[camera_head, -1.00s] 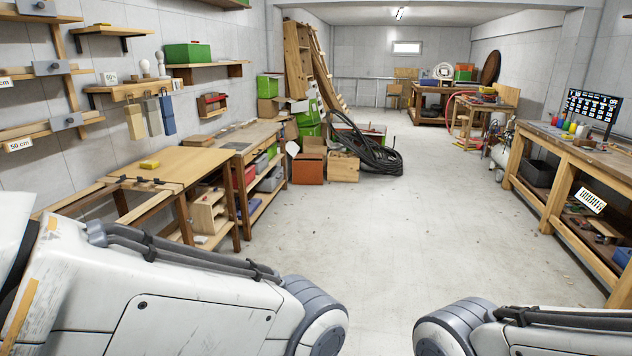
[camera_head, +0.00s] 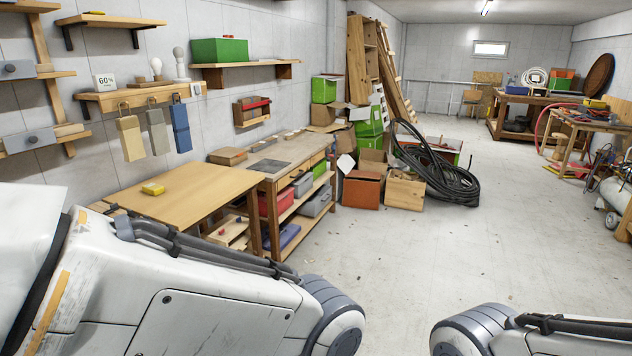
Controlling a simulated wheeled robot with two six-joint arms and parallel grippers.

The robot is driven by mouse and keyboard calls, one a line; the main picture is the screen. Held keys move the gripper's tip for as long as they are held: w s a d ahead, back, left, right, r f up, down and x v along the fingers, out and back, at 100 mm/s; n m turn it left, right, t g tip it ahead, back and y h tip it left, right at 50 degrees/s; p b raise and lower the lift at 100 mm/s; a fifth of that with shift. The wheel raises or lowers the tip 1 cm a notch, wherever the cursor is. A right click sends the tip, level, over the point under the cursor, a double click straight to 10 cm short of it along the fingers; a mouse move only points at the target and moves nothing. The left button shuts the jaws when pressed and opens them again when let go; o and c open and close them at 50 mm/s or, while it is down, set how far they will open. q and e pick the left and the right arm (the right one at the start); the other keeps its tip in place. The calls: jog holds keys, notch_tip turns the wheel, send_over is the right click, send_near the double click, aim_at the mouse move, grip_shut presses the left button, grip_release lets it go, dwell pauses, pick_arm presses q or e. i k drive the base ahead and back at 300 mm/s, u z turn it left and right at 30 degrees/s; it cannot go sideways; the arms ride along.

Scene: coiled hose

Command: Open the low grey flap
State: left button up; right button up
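Two small grey plates with round knobs sit on the wooden wall shelves at the far left. The lower grey plate (camera_head: 28,139) appears to be the low grey flap. It looks shut, and its left part is near the picture edge. The upper grey plate (camera_head: 16,69) is above it. Neither of my grippers shows. Only my white arm links are in view along the bottom, well apart from the plates.
A wooden table (camera_head: 190,190) with a yellow block (camera_head: 153,189) stands below the shelves. A workbench (camera_head: 285,150) with bins adjoins it. Boxes (camera_head: 362,190) and a coiled black hose (camera_head: 445,175) lie beyond. The middle floor (camera_head: 440,245) is clear.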

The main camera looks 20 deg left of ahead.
aim_at(22, 141)
jog(key=u, duration=0.4)
jog(key=i, duration=1.05)
jog(key=u, duration=1.9)
jog(key=i, duration=1.15)
jog(key=u, duration=0.8)
